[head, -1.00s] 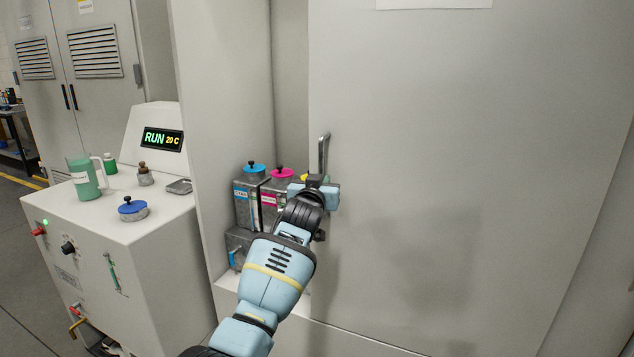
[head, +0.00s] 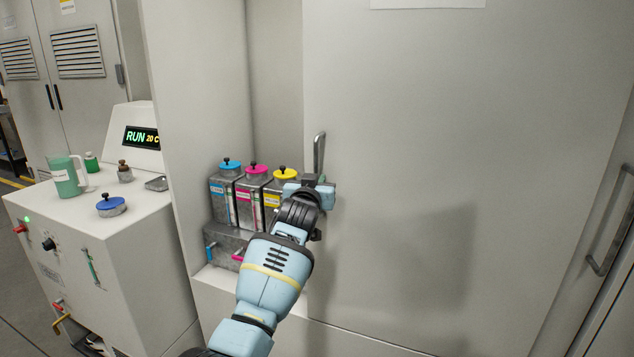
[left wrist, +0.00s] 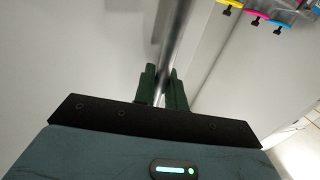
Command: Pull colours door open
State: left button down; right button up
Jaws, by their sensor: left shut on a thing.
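The colours door (head: 430,170) is a large light-grey panel that stands partly open. To its left the cabinet interior shows ink containers with a blue lid (head: 230,165), a magenta lid (head: 256,168) and a yellow lid (head: 286,173). The door's metal bar handle (head: 319,152) is upright near its left edge. My left gripper (head: 318,190) is at the lower part of the handle and hides it there. In the left wrist view its two fingers (left wrist: 162,88) are closed around the handle bar (left wrist: 165,55). My right gripper is not in view.
A white machine (head: 110,240) with a RUN display stands at the left. On it are a green jug (head: 66,178), a blue-lidded dish (head: 111,206) and small bottles. Another door handle (head: 612,220) shows at the right edge. A grey cabinet (head: 75,70) stands at the back left.

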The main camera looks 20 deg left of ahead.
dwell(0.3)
pick_arm(q)
jog(key=c, duration=1.5)
grip_release()
jog(key=shift+c, duration=0.2)
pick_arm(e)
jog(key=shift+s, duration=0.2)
